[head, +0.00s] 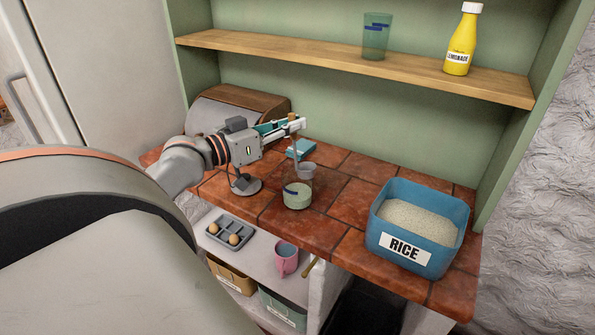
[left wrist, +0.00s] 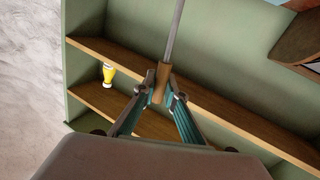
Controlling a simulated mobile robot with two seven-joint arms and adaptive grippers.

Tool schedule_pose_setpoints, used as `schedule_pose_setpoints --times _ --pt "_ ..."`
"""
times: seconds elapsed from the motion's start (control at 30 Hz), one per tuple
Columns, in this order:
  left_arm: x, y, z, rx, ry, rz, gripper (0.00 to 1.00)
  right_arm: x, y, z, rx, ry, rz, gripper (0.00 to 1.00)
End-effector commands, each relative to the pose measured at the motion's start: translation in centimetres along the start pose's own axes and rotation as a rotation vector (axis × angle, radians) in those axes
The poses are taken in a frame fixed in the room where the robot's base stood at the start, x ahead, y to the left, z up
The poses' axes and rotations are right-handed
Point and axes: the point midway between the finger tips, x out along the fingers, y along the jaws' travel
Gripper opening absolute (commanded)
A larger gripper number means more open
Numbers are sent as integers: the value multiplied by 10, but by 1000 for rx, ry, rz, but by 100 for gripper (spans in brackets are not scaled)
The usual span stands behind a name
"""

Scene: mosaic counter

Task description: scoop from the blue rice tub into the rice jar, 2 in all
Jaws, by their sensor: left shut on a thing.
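The blue tub labelled RICE (head: 405,248) stands at the right of the tiled counter, with pale rice (head: 418,222) inside. The rice jar (head: 297,196) is a clear vessel with a dark blue mark, near the middle of the counter, and holds some pale rice. My left gripper (head: 292,126) is shut on the handle of a scoop. The scoop's grey bowl (head: 306,171) hangs at the jar's mouth; I cannot tell whether it touches the rim or what it holds. The left wrist view shows the scoop's wooden handle (left wrist: 159,84) between the fingers. My right gripper is not in view.
The shelf above holds a glass (head: 376,38) and a lemonade bottle (head: 463,40). Counter between jar and tub is clear.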

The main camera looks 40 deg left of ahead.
Motion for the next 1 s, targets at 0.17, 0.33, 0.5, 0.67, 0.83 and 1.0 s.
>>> schedule_pose_setpoints --times 0.17,0.33,0.5,0.67,0.83,1.0 --pt "-1 16 4 135 5 1 0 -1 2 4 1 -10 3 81" --pt "-1 17 4 148 7 0 0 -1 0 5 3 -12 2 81" --pt "1 19 4 147 6 4 0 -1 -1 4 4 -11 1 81" --pt "16 36 1 147 6 44 0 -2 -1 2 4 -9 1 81" --pt "48 77 -6 151 3 138 0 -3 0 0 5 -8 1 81" --pt "78 124 -12 151 -6 239 0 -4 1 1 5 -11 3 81"
